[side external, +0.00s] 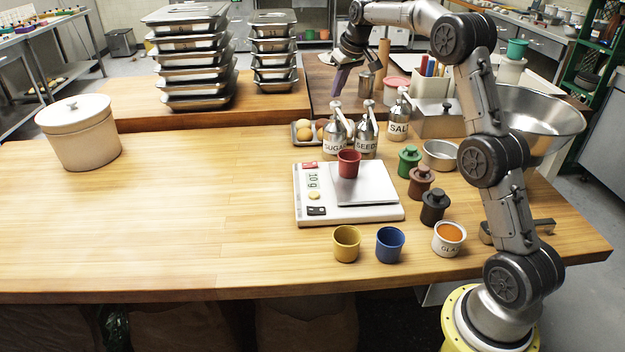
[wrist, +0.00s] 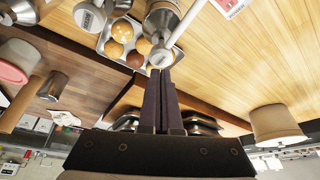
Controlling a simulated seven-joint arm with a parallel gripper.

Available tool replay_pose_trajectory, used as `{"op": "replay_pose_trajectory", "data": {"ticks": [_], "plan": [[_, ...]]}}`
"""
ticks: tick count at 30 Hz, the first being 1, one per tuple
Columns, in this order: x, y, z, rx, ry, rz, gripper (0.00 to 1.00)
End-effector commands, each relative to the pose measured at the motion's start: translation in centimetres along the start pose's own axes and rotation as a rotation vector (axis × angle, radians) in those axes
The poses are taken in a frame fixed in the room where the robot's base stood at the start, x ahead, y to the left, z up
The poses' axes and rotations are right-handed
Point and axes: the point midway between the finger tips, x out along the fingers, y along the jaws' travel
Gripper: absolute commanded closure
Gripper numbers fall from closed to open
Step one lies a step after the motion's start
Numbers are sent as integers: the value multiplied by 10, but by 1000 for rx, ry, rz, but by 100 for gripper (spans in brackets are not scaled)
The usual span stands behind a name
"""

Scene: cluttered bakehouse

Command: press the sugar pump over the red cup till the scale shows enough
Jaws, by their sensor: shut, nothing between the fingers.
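The red cup (side external: 348,163) stands upright on the plate of the white scale (side external: 350,213). The scale's front carries figures that look like "10 g"; I cannot tell whether this is the live reading. The steel sugar pump bottle (side external: 336,138), labelled SUGAR, stands behind the cup; its pale head and spout also show in the wrist view (wrist: 185,37). My gripper (side external: 336,94) is shut and empty, fingers down, close above the sugar pump's head. In the wrist view the fingertips (wrist: 160,74) appear beside the head; contact cannot be told. The cup's contents are hidden.
Seeds (side external: 366,138) and salt (side external: 398,122) bottles stand close to the right. Yellow (side external: 346,244) and blue (side external: 390,244) cups stand in front. Several small lidded pots are at right. The table's left half is clear except a crock (side external: 80,135).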

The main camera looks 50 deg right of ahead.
Motion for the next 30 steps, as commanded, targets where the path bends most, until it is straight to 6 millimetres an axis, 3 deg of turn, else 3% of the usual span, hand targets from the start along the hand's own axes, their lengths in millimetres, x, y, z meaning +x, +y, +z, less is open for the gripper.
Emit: {"op": "replay_pose_trajectory", "data": {"ticks": [19, 30], "plan": [[-39, 0, -17, 0, 6, 1, 100], [-45, 0, -19, 1, 4, 1, 100]]}}
